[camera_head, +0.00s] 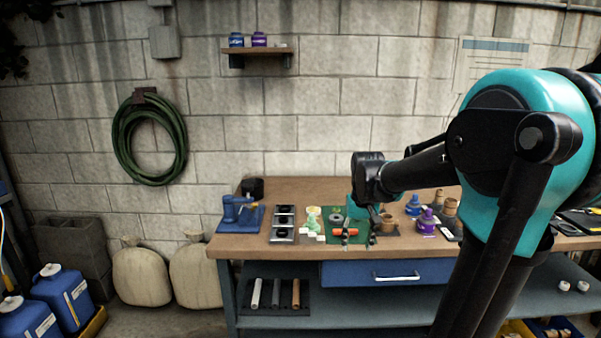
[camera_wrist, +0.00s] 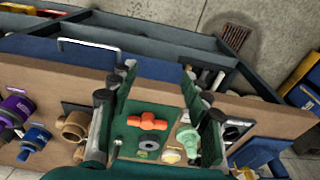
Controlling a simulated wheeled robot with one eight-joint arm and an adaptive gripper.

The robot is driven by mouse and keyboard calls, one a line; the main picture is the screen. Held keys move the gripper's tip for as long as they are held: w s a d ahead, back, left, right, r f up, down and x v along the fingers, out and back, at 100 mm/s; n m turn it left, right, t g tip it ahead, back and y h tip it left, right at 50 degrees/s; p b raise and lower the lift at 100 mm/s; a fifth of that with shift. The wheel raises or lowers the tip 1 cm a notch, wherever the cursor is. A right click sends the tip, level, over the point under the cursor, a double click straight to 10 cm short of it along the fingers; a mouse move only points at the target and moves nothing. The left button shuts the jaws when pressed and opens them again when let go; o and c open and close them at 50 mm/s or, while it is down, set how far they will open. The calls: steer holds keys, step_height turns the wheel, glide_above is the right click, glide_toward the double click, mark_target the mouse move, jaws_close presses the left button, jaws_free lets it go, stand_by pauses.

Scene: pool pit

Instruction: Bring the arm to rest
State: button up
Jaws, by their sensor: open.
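My arm reaches in from the right over the workbench (camera_head: 252,243). My gripper (camera_head: 358,238) hangs above the bench near its front edge, over a green mat (camera_head: 335,219). In the wrist view my gripper (camera_wrist: 158,75) has its two fingers wide apart with nothing between the tips. An orange fitting (camera_wrist: 147,121) lies on the green mat beyond the fingers, apart from them; it also shows in the head view (camera_head: 345,231). A dark ring (camera_wrist: 149,145) lies beside it. My arm partly hides the right side of the bench.
Blue (camera_head: 413,205) and purple (camera_head: 427,222) fittings stand right of my gripper. A pale green fitting (camera_head: 312,218) and a blue vise-like tool (camera_head: 241,209) stand left. A drawer (camera_head: 350,272) with a handle is below the top. A small shelf (camera_head: 259,50) hangs on the wall.

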steer(key=s+d+f+t, duration=0.2)
steer(key=s+f, duration=1)
steer(key=s, duration=0.3)
steer(key=shift+d+f+t, duration=0.15)
steer(key=shift+t, duration=0.15)
